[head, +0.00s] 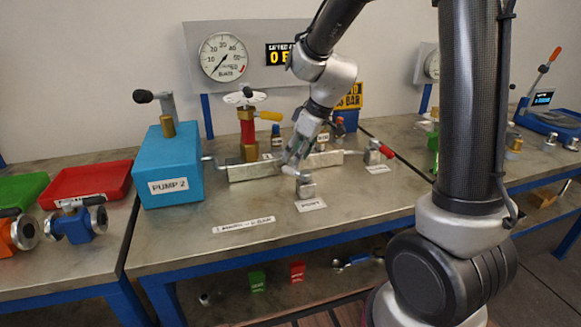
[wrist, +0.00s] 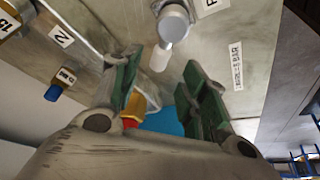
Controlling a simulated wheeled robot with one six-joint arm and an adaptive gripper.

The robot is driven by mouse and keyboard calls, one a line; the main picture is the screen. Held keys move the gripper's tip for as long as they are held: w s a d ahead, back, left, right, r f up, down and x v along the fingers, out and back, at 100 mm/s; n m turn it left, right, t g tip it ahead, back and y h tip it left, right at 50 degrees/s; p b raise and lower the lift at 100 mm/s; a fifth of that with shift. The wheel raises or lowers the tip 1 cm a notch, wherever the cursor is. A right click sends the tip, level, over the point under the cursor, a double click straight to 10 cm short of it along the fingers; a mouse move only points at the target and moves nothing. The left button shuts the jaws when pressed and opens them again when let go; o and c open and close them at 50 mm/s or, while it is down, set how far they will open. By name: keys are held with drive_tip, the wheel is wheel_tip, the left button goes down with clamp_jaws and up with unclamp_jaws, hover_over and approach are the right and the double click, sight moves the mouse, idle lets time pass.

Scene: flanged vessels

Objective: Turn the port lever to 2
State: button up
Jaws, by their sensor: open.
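The port lever (head: 306,188) is a small silver valve on the bench, behind a white label (head: 311,205) reading PORT. In the wrist view its round silver cap (wrist: 174,23) and pale stubby handle (wrist: 160,57) show at the top, with the handle pointing down toward the gap between my fingers. My gripper (head: 296,158) is just above and behind the valve in the head view. The wrist view shows its two green-padded fingers (wrist: 162,84) apart, with nothing held between them. My gripper partly hides the lever in the head view, and I cannot read its position.
A blue PUMP 2 box (head: 170,180) stands left on the bench. Behind are a metal block (head: 252,170), a red valve (head: 247,130) with a yellow handle, and a gauge (head: 223,57). A red-handled valve (head: 374,154) stands right. The front bench strip holds a flat label (head: 244,225).

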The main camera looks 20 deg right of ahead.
sight(293, 172)
drive_tip(key=x, duration=0.5)
drive_tip(key=shift+d, duration=0.1)
clamp_jaws()
